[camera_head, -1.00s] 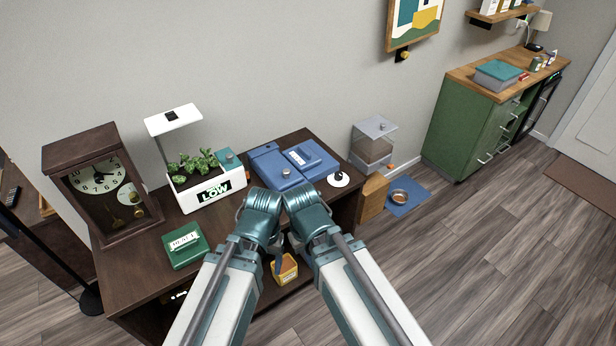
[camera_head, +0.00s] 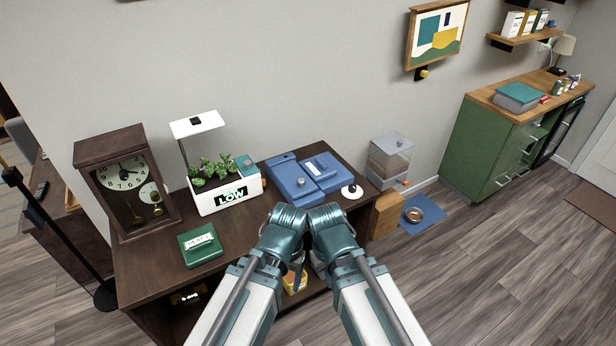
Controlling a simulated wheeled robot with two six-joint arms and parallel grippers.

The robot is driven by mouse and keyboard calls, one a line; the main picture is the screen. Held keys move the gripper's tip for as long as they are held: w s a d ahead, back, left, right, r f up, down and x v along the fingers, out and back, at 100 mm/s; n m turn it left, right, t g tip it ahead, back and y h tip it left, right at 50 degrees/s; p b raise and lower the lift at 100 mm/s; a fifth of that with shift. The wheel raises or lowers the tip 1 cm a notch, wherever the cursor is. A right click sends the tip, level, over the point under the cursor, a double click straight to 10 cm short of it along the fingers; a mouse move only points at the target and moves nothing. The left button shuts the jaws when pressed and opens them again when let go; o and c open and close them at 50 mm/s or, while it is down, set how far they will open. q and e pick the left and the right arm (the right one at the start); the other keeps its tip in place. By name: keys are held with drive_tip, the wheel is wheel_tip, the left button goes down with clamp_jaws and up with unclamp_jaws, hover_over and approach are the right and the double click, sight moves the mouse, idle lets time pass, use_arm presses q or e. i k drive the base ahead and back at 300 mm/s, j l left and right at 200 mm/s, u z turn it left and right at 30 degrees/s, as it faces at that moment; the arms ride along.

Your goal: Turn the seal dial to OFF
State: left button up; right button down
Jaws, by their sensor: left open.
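A blue appliance (camera_head: 292,183) lies on the dark wooden cabinet, with a small grey round knob (camera_head: 301,183) on its top. I cannot read any OFF mark or tell which way the knob points. A white disc with a black knob (camera_head: 352,191) sits at the appliance's right; I cannot tell which of these is the seal dial. My left gripper (camera_head: 297,266) shows small and partly hidden below my folded arms, in front of the cabinet and apart from the appliance. It is open. My right gripper is hidden behind my right arm.
On the cabinet (camera_head: 150,275) stand a clock (camera_head: 127,183), a white planter marked LOW (camera_head: 228,197) and a green box (camera_head: 201,246). A yellow container (camera_head: 293,283) is on the lower shelf. A feeder (camera_head: 390,160) and a bowl (camera_head: 414,214) are at the right.

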sight(352, 187)
drive_tip(key=i+j+z, duration=0.15)
drive_tip(key=z, duration=0.3)
drive_tip(key=i+j+z, duration=0.1)
drive_tip(key=j+z, duration=0.8)
drive_tip(key=i+l, duration=0.05)
drive_tip(key=l, duration=0.05)
